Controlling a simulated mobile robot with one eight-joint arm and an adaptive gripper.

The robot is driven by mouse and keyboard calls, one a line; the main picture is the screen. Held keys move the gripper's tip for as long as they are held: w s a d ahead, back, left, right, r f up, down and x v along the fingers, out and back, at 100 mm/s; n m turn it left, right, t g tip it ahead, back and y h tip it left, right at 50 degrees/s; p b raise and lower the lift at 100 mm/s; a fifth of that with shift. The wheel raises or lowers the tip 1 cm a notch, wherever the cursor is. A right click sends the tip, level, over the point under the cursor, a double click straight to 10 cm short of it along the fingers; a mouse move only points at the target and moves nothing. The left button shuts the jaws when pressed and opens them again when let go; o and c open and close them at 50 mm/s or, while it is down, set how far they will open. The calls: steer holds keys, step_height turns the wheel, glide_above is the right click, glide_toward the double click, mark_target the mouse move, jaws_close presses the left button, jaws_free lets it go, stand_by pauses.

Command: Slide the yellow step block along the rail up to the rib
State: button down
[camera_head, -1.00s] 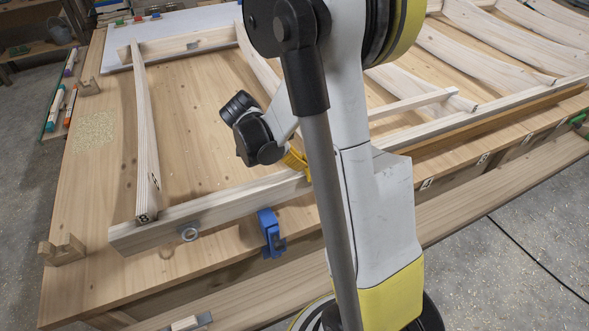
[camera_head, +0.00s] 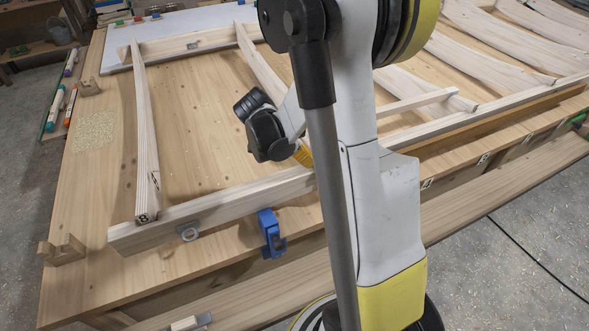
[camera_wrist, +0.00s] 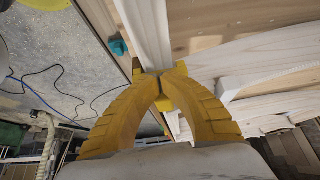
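My gripper (camera_wrist: 160,82) shows in the wrist view with its two ribbed yellow fingers drawn together. Their tips close on a small yellow piece, which looks like the yellow step block (camera_wrist: 181,69), at the pale wooden rail (camera_wrist: 147,28). Finger and block are close in colour, and much of the block is hidden by the fingertips. In the head view the rail (camera_head: 225,203) runs along the table's front side. My gripper (camera_head: 304,155) is just above it, partly behind my arm; the block cannot be made out there. A pale rib (camera_wrist: 275,78) shows right of the fingers.
A teal piece (camera_wrist: 118,47) lies beside the rail in the wrist view. Curved ribs (camera_head: 480,60) fill the right.

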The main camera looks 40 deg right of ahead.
mark_target(314, 156)
steer(key=shift+s+d, duration=0.25)
steer(key=shift+d, duration=0.7)
steer(key=shift+s+d, duration=0.25)
steer(key=shift+d, duration=0.65)
steer(key=shift+w+a, duration=0.15)
steer(key=shift+a, duration=0.35)
steer(key=shift+w+a, duration=0.15)
steer(key=shift+a, duration=0.35)
steer(key=shift+p+v, duration=1.65)
steer(key=shift+v, duration=1.3)
steer(key=shift+d+r, duration=0.1)
steer(key=s+a+r+n+t+y, duration=0.2)
steer(key=a+r+n+t, duration=0.1)
steer(key=a+n, duration=0.4)
steer(key=s+a+r+n+t+y, duration=0.2)
steer(key=s+a+r+n+t, duration=0.1)
steer(key=a+r+n, duration=0.2)
steer(key=s+a+r+n+t+y, duration=0.2)
steer(key=s+a+r+n+t, duration=0.1)
steer(key=a+n, duration=0.6)
steer(key=a+r, duration=0.1)
steer(key=a, duration=0.1)
steer(key=shift+a, duration=0.4)
steer(key=shift+r, duration=0.15)
